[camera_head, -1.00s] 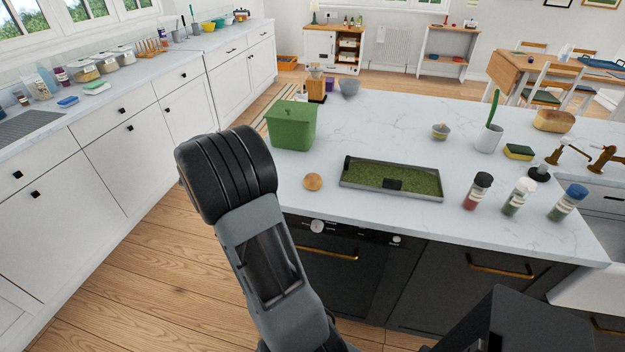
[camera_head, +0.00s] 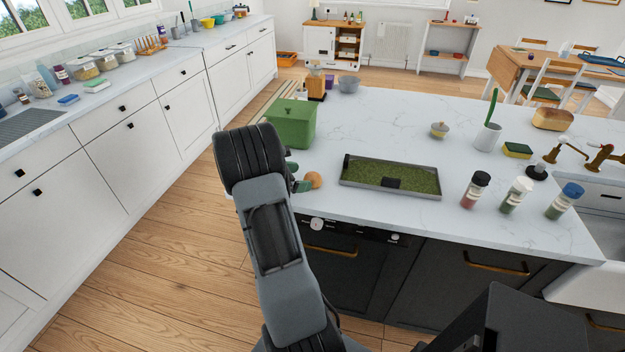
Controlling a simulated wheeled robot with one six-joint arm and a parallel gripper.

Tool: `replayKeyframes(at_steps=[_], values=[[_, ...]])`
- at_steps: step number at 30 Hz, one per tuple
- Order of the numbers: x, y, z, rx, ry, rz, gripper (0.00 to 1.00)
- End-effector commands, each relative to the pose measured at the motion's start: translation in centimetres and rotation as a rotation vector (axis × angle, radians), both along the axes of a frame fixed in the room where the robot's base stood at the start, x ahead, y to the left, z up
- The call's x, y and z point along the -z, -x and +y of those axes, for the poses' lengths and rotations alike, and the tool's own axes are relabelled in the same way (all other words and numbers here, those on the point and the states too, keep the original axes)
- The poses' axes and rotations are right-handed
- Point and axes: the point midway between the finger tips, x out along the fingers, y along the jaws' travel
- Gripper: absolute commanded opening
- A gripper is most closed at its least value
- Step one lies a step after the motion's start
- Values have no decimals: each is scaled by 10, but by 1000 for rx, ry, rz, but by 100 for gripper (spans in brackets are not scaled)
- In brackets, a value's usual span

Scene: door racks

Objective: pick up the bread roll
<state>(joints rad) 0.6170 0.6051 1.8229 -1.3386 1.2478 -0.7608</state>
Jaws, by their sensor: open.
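The bread roll (camera_head: 314,180) is a small round tan bun on the white marble island top, near its front left edge. My gripper (camera_head: 301,178) shows partly from behind my arm, just left of the roll. Its green-tinted fingers are open, close to the roll's left side. I cannot tell whether they touch it or reach around it. My arm hides the rest of the gripper.
A green lidded bin (camera_head: 292,123) stands just behind the roll. A grey tray with a green surface (camera_head: 420,181) lies to its right.

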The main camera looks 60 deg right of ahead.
Motion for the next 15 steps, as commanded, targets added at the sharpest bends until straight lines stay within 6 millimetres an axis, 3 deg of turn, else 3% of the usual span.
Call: replayKeyframes(at_steps=[9,15], values=[[15,23,-30,3,-1,1,94],[18,26,-34,1,0,0,94]])
